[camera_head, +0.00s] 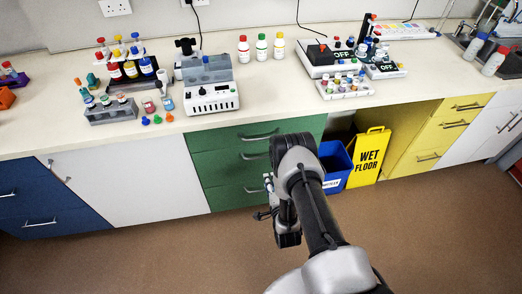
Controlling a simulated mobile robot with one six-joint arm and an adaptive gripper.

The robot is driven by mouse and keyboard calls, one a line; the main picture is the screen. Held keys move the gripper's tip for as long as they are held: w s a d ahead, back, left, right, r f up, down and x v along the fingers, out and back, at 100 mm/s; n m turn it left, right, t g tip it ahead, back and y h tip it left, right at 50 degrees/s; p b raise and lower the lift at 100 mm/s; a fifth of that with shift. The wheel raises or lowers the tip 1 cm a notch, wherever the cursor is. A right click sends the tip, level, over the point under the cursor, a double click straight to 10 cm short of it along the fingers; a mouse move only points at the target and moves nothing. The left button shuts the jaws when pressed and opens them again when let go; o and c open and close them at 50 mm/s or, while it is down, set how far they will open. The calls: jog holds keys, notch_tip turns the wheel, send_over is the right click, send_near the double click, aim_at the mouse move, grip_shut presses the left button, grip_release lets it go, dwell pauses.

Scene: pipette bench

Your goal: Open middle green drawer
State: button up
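The green cabinet has three stacked drawers with silver bar handles, and all look shut. The middle green drawer (222,166) is in the centre of the head view, with its handle (253,156) showing left of my arm. The top green drawer (225,139) is above it and the bottom green drawer (225,196) below. My arm covers the right part of the cabinet front. My gripper (262,214) is partly visible low in front of the cabinet, below the middle handle. Its fingers are too small and dark to tell whether they are open.
A blue bin (334,163) and a yellow wet floor sign (371,156) stand just right of the green cabinet. A white cabinet (140,180) is to the left. The white countertop (150,133) above holds lab equipment. The brown floor (150,255) left of my arm is clear.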

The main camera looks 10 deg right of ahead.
aim_at(263, 157)
jog(key=shift+b+x, duration=3.15)
jog(key=shift+x, duration=5.45)
jog(key=shift+c, duration=0.3)
grip_shut()
